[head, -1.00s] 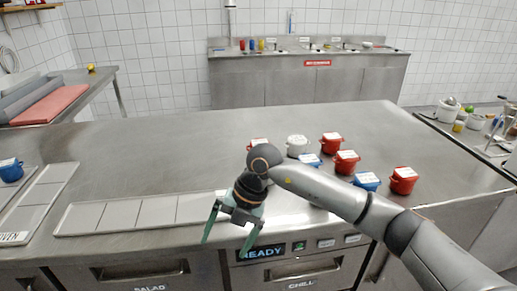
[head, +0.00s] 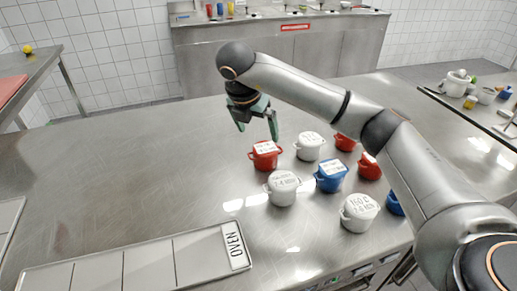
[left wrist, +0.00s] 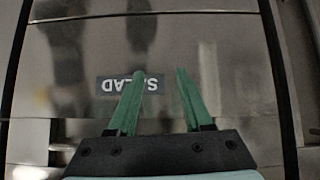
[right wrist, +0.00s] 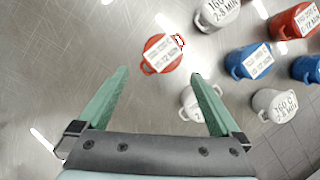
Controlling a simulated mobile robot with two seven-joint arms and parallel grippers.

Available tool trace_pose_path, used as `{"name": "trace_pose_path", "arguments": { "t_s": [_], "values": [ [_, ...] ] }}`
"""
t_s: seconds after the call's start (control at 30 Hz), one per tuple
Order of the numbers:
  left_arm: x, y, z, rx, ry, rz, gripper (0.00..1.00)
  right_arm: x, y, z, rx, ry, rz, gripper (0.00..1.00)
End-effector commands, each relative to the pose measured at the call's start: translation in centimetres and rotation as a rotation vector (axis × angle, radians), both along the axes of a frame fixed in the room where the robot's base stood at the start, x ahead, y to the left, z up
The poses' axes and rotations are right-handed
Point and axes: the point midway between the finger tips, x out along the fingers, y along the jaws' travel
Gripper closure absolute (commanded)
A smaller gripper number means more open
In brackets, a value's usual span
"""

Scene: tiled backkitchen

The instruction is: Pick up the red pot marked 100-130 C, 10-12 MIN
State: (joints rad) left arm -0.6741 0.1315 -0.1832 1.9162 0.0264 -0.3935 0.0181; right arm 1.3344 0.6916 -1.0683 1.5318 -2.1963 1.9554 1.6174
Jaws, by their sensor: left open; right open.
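A red pot (head: 265,157) with a white lid label stands at the back left of the pot group. In the right wrist view this red pot (right wrist: 160,56) lies beyond the fingertips; its label seems to end in "12 MIN", the rest is too small to read. My right gripper (head: 258,133) is open and empty, above and just behind-left of this pot, pointing down; it also shows in the right wrist view (right wrist: 160,74). Two more red pots (head: 345,142) (head: 369,168) stand to the right, partly behind my right arm. My left gripper (left wrist: 161,71) is open and empty, facing the SALAD drawer front.
White pots (head: 283,188) (head: 308,147) (head: 359,212) and a blue pot (head: 331,175) stand close to the red pot's right and front. A tray marked OVEN (head: 237,247) lies at the front left. The steel counter (head: 130,160) left of the pots is clear.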

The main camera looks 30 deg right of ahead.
Motion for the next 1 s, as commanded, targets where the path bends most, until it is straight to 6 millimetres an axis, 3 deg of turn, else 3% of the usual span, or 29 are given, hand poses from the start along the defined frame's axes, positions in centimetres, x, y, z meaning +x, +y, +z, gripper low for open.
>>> {"name": "trace_pose_path", "arguments": {
  "t_s": [0.3,0.53,0.8,1.0],
  "values": [
    [-0.5,0.0,0.4,0.000,0.010,0.000,0.50,1.0,-1.8,-5.0,0.001,0.004,0.000,0.00],
    [-0.5,0.0,0.8,-0.001,0.011,-0.001,0.50,1.3,-2.5,-6.6,0.000,0.005,-0.001,0.00],
    [-0.4,0.0,1.6,0.000,0.010,-0.001,0.50,2.1,-3.8,-10.1,0.001,0.005,0.001,0.00],
    [-0.3,0.0,1.6,0.000,0.008,-0.001,0.50,2.2,-4.0,-10.7,0.001,0.002,0.003,0.00]
  ]
}}
